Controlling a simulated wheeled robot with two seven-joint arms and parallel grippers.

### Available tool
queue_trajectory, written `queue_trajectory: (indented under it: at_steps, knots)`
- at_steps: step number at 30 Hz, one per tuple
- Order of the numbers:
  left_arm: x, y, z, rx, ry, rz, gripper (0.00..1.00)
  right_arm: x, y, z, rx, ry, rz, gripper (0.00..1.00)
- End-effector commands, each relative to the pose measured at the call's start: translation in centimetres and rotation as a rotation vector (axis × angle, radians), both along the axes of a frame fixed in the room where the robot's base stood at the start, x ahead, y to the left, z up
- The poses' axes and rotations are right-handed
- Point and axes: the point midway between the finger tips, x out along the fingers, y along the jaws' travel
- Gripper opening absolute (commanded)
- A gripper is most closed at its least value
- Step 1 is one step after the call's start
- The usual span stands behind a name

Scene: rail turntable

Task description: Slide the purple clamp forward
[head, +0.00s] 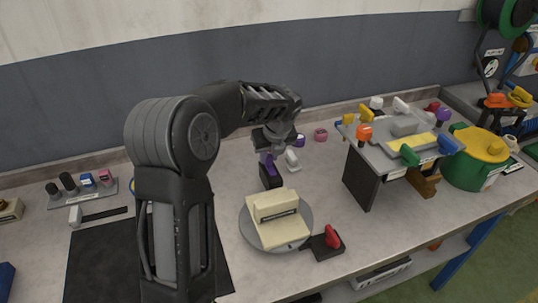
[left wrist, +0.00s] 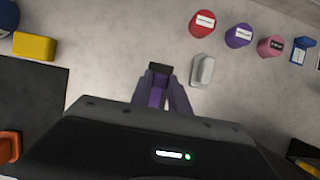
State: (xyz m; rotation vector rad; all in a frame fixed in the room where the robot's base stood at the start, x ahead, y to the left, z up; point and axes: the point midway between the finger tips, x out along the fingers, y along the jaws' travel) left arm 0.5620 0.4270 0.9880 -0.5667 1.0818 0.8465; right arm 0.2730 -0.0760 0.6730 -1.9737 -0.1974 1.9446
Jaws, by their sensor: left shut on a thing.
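The purple clamp (head: 269,171) stands on the table behind the round turntable (head: 247,229), with a dark lower part. My left gripper (head: 273,147) comes down on it from above and is shut on it. In the left wrist view the purple clamp (left wrist: 156,92) lies between the two fingers of my left gripper (left wrist: 162,98), with its dark end pointing away. Its lower part is partly hidden there by my gripper body. My right gripper is in neither view.
A beige block (head: 275,211) sits on the turntable. A red-handled black piece (head: 327,242) stands at its front right. A pale grey handle (head: 292,160) is close right of the clamp. A raised stand (head: 362,182) with coloured handles and a green pot (head: 468,172) fill the right.

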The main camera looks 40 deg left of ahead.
Motion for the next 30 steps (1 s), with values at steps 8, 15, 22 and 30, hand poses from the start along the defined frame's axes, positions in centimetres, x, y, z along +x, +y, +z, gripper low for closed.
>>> queue_trajectory:
  at_steps: [8,15,22,30]
  knots:
    - [-0.1,-0.2,0.0,-0.001,-0.001,0.0,0.0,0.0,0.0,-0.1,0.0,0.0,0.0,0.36]
    - [-2.3,-3.5,0.0,0.0,-0.002,-0.005,0.0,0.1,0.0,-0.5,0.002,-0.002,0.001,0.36]
    - [-3.1,-4.5,0.0,0.0,0.0,0.0,0.0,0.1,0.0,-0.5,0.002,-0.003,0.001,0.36]
    - [-3.1,-4.6,0.0,-0.001,0.002,-0.001,0.31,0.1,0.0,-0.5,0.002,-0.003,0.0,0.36]
